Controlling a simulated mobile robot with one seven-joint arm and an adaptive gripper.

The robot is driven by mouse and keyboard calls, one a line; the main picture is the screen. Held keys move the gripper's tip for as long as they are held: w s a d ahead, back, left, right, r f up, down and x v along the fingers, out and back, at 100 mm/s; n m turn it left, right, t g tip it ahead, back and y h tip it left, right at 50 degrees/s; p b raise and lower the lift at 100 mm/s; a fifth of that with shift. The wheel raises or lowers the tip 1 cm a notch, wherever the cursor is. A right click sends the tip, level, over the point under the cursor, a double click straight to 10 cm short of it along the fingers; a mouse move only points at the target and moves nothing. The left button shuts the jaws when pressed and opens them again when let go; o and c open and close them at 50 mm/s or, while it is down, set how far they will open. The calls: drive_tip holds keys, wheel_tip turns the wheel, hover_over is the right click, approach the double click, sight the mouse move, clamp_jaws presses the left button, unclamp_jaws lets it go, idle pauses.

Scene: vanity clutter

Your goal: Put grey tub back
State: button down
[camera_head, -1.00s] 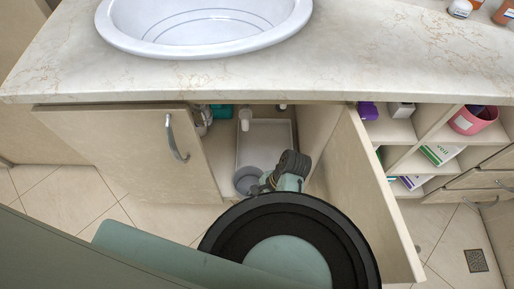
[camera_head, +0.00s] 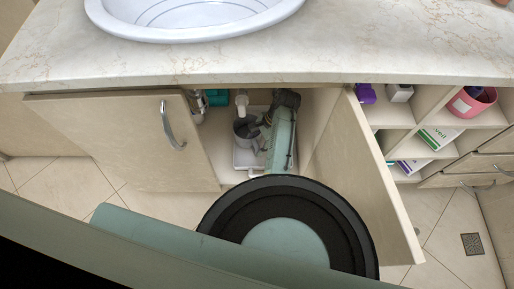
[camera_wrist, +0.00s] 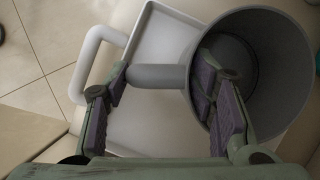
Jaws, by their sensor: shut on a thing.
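The grey tub (camera_head: 241,131) is a round, open-topped vessel inside the open cabinet, over the white tray (camera_head: 247,160). In the wrist view the tub (camera_wrist: 281,65) shows large at the right, its mouth toward the camera. My gripper (camera_head: 262,121) is shut on the tub's side. In the wrist view my gripper (camera_wrist: 160,85) has one finger inside the tub and the other outside, with a grey bar-like part between them. The tray (camera_wrist: 160,38) lies below. Whether the tub touches the tray cannot be told.
A white upright item (camera_head: 241,98) stands just behind the tub. A white looped handle (camera_wrist: 88,60) is left of the tray in the wrist view. A teal item (camera_head: 217,97) is at back left. The open cabinet door (camera_head: 365,180) flanks my arm on the right.

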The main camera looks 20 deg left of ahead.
drive_tip(key=shift+f, duration=2.1)
drive_tip(key=shift+f, duration=0.15)
drive_tip(key=c, duration=0.7)
unclamp_jaws()
drive_tip(key=v, duration=0.8)
